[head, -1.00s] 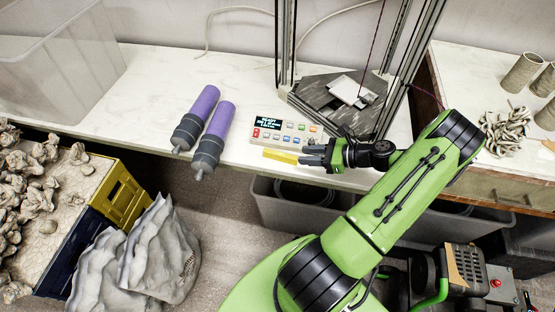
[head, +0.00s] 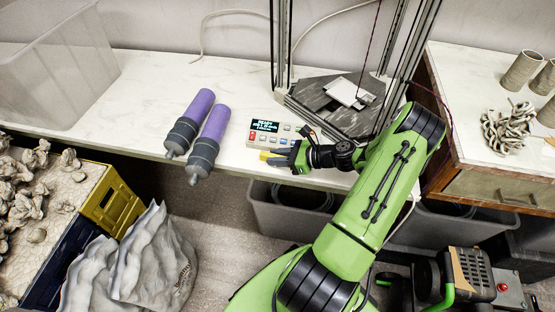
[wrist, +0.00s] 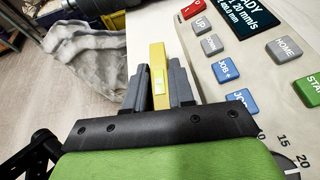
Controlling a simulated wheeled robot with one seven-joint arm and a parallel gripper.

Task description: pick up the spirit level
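The spirit level is a slim yellow bar with a pale greenish vial, lying along the table's front edge in front of the control panel. In the head view its left end (head: 265,156) shows past my fingers, and the rest is hidden. In the wrist view the level (wrist: 158,75) stands between the two grey fingers of my gripper (wrist: 159,88), with one finger close on each side. The gripper also shows in the head view (head: 284,157). The fingers are apart around the level, with narrow gaps, and I see no firm grip.
The control panel (head: 270,132) sits right beside the level, close to my gripper. Two purple-and-grey cylinders (head: 207,139) lie to the left. A framed machine with a dark base (head: 320,108) stands behind. Free table top lies behind the cylinders.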

